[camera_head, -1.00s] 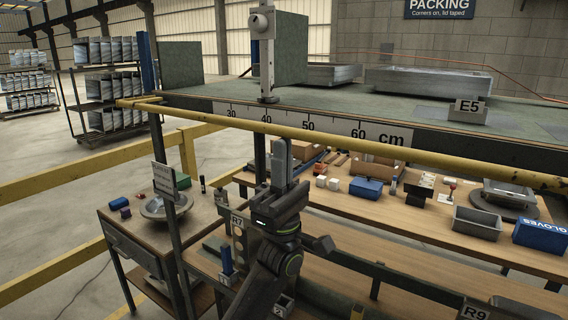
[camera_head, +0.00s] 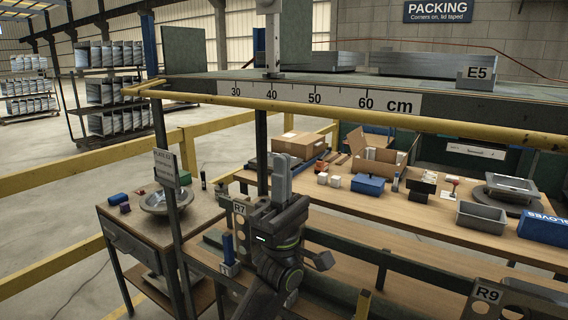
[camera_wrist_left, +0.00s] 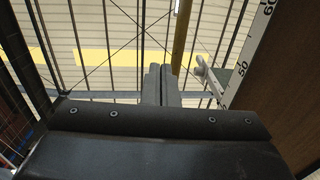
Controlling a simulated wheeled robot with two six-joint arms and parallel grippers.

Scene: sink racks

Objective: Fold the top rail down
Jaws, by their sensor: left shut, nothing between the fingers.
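The top rail (camera_head: 330,112) is a long yellow bar across the front of the high shelf, just below a cm scale. It is up, running level with the shelf edge. My left gripper (camera_head: 281,160) points upward below the rail, with a visible gap in the picture between fingertips and rail. Its fingers are shut and empty. In the left wrist view the shut fingers (camera_wrist_left: 162,78) point away, and a brownish-yellow bar (camera_wrist_left: 182,38), seemingly the rail, passes just beyond and to the right of them. My right gripper is out of view.
The high shelf (camera_head: 440,88) carries metal trays and an E5 tag. A dark post (camera_head: 262,140) stands behind my gripper. The wooden bench (camera_head: 400,205) below holds boxes, bins and small parts. A side table (camera_head: 145,225) stands left, beside a yellow guard rail (camera_head: 60,161).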

